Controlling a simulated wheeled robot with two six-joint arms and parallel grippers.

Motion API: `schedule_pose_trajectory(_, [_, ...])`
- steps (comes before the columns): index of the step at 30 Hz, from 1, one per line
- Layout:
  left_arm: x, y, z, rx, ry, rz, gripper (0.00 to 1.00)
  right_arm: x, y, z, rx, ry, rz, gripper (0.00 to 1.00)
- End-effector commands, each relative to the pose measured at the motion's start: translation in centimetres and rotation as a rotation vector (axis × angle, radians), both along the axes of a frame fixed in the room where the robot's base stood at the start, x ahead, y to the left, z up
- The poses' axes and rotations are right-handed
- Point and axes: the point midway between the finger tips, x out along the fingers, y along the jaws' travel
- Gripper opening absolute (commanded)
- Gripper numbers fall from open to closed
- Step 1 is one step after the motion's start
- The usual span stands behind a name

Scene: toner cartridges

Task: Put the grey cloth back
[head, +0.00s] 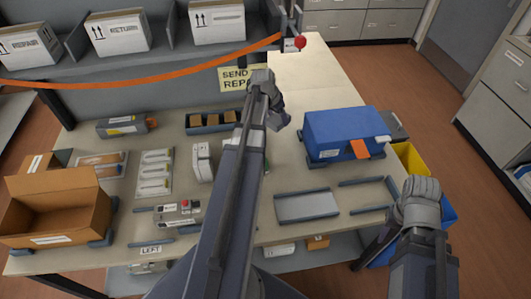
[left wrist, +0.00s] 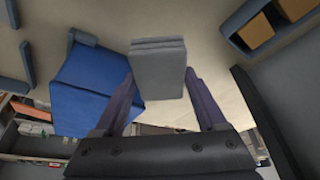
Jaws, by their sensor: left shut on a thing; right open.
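The grey cloth (left wrist: 158,72) is a folded, layered block between the two fingers of my left gripper (left wrist: 161,85) in the left wrist view. The gripper is shut on it, and it appears held above the table. In the head view my left gripper (head: 275,112) is over the back middle of the table, left of the blue box; I cannot make out the cloth clearly there. My right gripper (head: 420,196) is open at the table's right edge, near the yellow and blue bins.
A blue box (head: 338,128) with an orange tag stands right of my left gripper. A divided tray (head: 204,130) holds small brown boxes. A grey flat tray (head: 307,207) lies in front. An open carton (head: 50,210) is at left. An orange strap (head: 150,75) crosses the back shelf.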

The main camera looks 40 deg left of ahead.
Motion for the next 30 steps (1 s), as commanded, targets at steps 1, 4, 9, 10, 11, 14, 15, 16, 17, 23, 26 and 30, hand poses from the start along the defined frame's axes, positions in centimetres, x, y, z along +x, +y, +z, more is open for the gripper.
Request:
schedule_pose_trajectory(1, [-1.1, 1.1, -1.4, -0.002, 0.0, 0.039, 0.13, 0.0, 0.0, -1.4, 0.0, 0.0, 0.0, 0.5])
schedule_pose_trajectory(4, [-2.3, 2.5, -2.1, -0.005, 0.0, 0.093, 0.13, 0.0, 0.0, -2.1, 0.0, 0.0, 0.0, 0.5])
schedule_pose_trajectory(9, [-3.2, 3.6, -2.5, -0.009, 0.0, 0.136, 0.13, 0.0, 0.0, -2.5, 0.0, 0.0, 0.0, 0.5])
schedule_pose_trajectory(10, [-3.2, 3.7, -2.5, -0.009, 0.0, 0.139, 0.13, 0.0, 0.0, -2.5, 0.0, 0.0, 0.0, 0.5])
schedule_pose_trajectory(11, [-3.3, 3.7, -2.5, -0.008, 0.0, 0.141, 0.13, 0.0, 0.0, -2.5, 0.0, 0.0, 0.0, 0.5])
schedule_pose_trajectory(14, [-3.3, 3.8, -2.5, -0.008, 0.0, 0.141, 0.13, 0.0, 0.0, -2.5, 0.0, 0.0, 0.0, 0.5])
schedule_pose_trajectory(15, [-3.3, 3.8, -2.7, -0.008, 0.0, 0.141, 0.13, 0.0, 0.0, -2.7, 0.0, 0.0, 0.0, 0.5])
schedule_pose_trajectory(16, [-3.3, 3.7, -2.9, -0.009, 0.0, 0.14, 0.13, 0.0, 0.0, -2.9, 0.0, 0.0, 0.0, 0.5])
schedule_pose_trajectory(17, [-3.2, 3.7, -3.2, -0.009, 0.0, 0.14, 0.13, 0.0, 0.0, -3.2, 0.0, 0.0, 0.0, 0.5])
schedule_pose_trajectory(23, [-3.2, 3.7, -6.0, -0.009, 0.0, 0.139, 0.13, 0.0, 0.0, -6.0, 0.0, 0.0, 0.0, 0.5])
schedule_pose_trajectory(26, [-3.2, 3.7, -7.6, -0.009, 0.0, 0.139, 0.13, 0.0, 0.0, -7.6, 0.0, 0.0, 0.0, 0.5])
schedule_pose_trajectory(30, [-3.2, 3.7, -8.9, -0.008, -0.001, 0.138, 0.13, 0.0, 0.0, -8.9, 0.0, 0.0, 0.0, 0.5])
